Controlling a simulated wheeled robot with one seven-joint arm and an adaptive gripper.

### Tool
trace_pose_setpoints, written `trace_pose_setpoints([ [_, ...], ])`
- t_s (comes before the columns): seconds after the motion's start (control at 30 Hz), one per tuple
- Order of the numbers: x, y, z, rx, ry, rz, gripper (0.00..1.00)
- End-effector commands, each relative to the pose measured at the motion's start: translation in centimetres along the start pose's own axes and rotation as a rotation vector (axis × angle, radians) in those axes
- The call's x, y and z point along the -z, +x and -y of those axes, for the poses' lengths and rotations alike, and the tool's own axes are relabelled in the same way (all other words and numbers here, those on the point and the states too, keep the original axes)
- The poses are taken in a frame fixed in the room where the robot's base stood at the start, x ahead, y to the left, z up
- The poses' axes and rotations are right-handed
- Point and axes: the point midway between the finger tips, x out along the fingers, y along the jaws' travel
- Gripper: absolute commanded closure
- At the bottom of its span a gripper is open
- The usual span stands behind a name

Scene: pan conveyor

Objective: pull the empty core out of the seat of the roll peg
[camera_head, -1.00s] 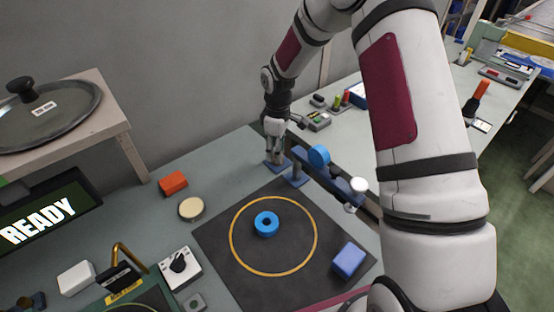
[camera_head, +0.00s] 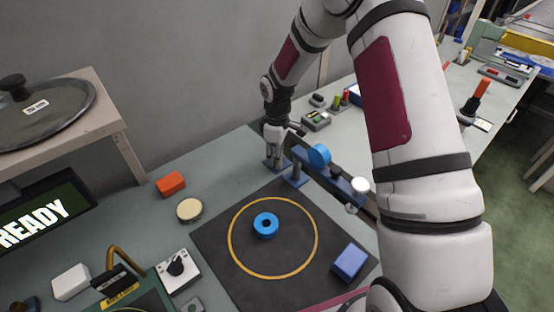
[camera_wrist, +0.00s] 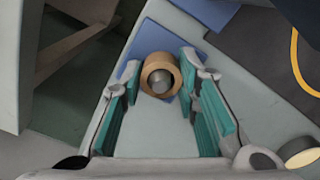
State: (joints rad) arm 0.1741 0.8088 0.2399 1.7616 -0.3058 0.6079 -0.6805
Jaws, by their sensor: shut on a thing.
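The empty core (camera_wrist: 160,58) is a tan ring in the wrist view, between my fingertips. The grey round end of the roll peg (camera_wrist: 160,83) shows inside its hole, so the core is around the peg. A blue base plate (camera_wrist: 165,38) lies beneath. My gripper (camera_wrist: 160,75) is shut on the core, with a teal-padded finger at each side. In the head view my gripper (camera_head: 274,152) points down at the back of the bench, over a blue plate. The core cannot be made out there, and how deep it sits is unclear.
A blue bar fixture with a blue disc (camera_head: 319,155) and a white knob (camera_head: 360,185) stands close right of my gripper. A dark mat (camera_head: 215,245) holds a blue ring (camera_head: 266,225) and a blue block (camera_head: 349,262). An orange block (camera_head: 171,184) lies left.

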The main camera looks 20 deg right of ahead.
Motion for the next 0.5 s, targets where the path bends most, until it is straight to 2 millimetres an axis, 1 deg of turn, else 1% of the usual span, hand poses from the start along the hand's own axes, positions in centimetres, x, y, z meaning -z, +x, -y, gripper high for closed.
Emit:
trace_pose_setpoints([
  [0.27,0.0,-0.2,0.0,0.0,0.0,0.0,0.89],
  [0.5,0.0,-1.0,0.0,-0.001,0.0,-0.001,0.89],
])
